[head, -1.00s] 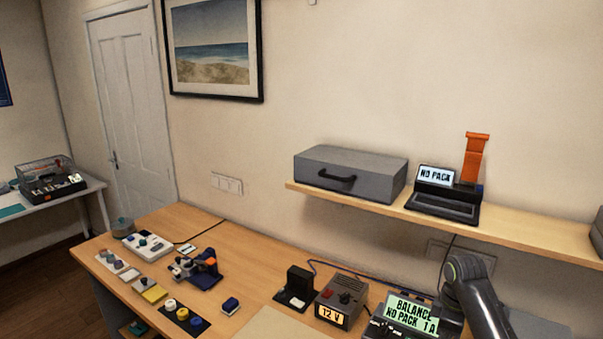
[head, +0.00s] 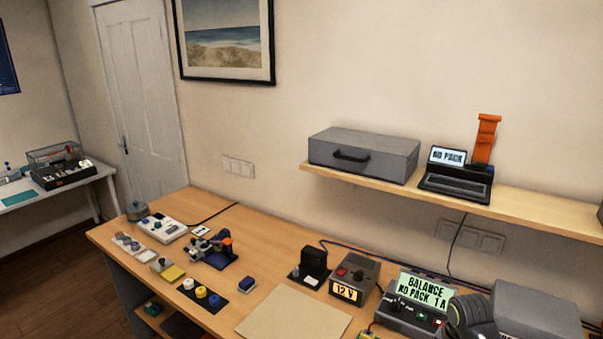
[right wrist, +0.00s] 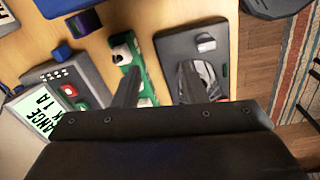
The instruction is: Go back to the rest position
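My right arm (head: 472,316) shows at the bottom right of the head view, beside the balance charger; its gripper is outside that view. In the right wrist view my right gripper (right wrist: 160,82) is open, its two dark fingers apart with nothing held between them. It is over the wooden bench, with a green board (right wrist: 127,53) by its left finger and a dark tray (right wrist: 204,45) by its right finger. Height above them is hard to tell. My left gripper is in neither view.
The balance charger (head: 423,297) and a 12 V supply (head: 348,283) stand on the bench (head: 225,320). The shelf (head: 522,206) above holds a grey case (head: 363,155) and a laptop-like tester (head: 455,176).

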